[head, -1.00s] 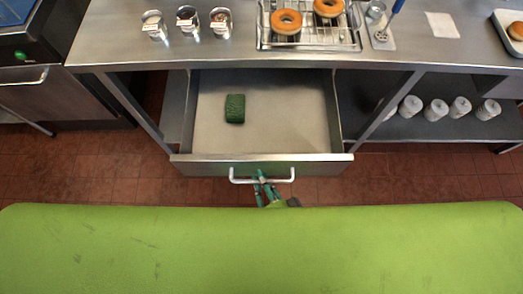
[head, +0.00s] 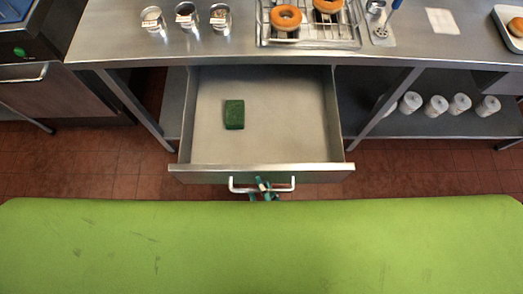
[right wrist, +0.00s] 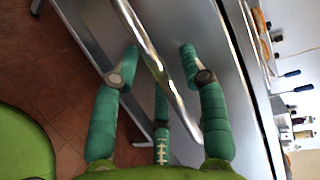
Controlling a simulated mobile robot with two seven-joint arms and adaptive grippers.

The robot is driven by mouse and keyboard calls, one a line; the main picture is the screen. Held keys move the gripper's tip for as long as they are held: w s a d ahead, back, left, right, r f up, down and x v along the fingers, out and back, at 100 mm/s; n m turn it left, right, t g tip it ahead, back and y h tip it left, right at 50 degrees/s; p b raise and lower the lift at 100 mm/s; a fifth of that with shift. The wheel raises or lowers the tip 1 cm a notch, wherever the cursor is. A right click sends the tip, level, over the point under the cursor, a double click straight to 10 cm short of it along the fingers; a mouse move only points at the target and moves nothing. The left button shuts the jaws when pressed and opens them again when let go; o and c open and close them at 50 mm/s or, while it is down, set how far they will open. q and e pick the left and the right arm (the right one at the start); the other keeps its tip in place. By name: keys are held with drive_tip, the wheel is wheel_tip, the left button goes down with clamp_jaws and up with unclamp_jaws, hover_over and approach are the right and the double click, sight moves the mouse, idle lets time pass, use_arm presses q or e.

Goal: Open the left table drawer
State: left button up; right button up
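The left table drawer (head: 265,148) is pulled well out from under the metal table (head: 240,54). A dark green sponge-like block (head: 234,114) lies inside it. Its pale bar handle (head: 281,189) is on the front; the handle bar (right wrist: 150,45) also crosses the right wrist view. My right gripper (head: 265,187) is at the middle of the handle, partly hidden by my green body. In the right wrist view, its green fingers (right wrist: 160,53) stand apart on both sides of the bar, with gaps showing; contact is unclear. My left gripper is not in view.
Doughnuts on a wire rack (head: 308,38) and several small metal containers (head: 187,16) stand on the tabletop. White cups (head: 437,106) sit on the lower shelf at right. Red tiled floor (head: 90,165) shows between the table and my green body.

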drive_tip(key=v, duration=1.2)
idle(0.3)
